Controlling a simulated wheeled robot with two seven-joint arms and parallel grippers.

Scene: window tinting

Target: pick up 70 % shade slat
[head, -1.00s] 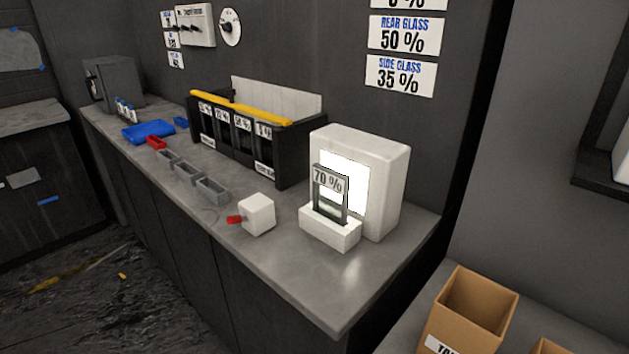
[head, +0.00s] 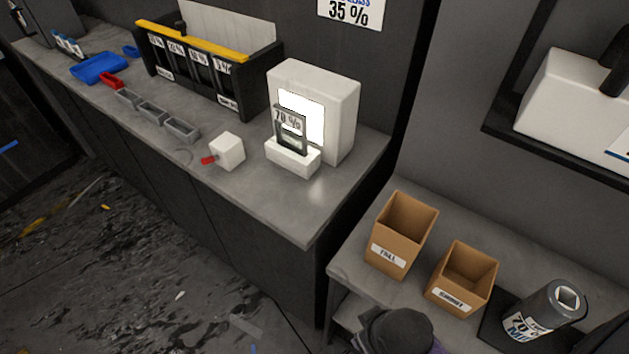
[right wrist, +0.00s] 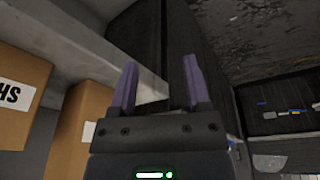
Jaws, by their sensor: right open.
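The 70 % shade slat (head: 290,126) is a dark framed panel with a 70 % label. It stands upright in the white base of a lit white box (head: 338,100) on the grey counter. In the head view a dark rounded part of my arm shows at the bottom edge, well in front of and below the slat. My right gripper (right wrist: 160,90) shows in the right wrist view with purple fingers apart and nothing between them. The slat is not in that view. My left gripper is not in view.
Two cardboard boxes (head: 400,232) (head: 465,277) and a dark canister (head: 545,310) labelled 70 stand on the lower right bench. A white cube with a red tab (head: 228,151), small grey trays (head: 182,129) and a black slat rack (head: 205,75) are on the counter. The counter's front right corner is clear.

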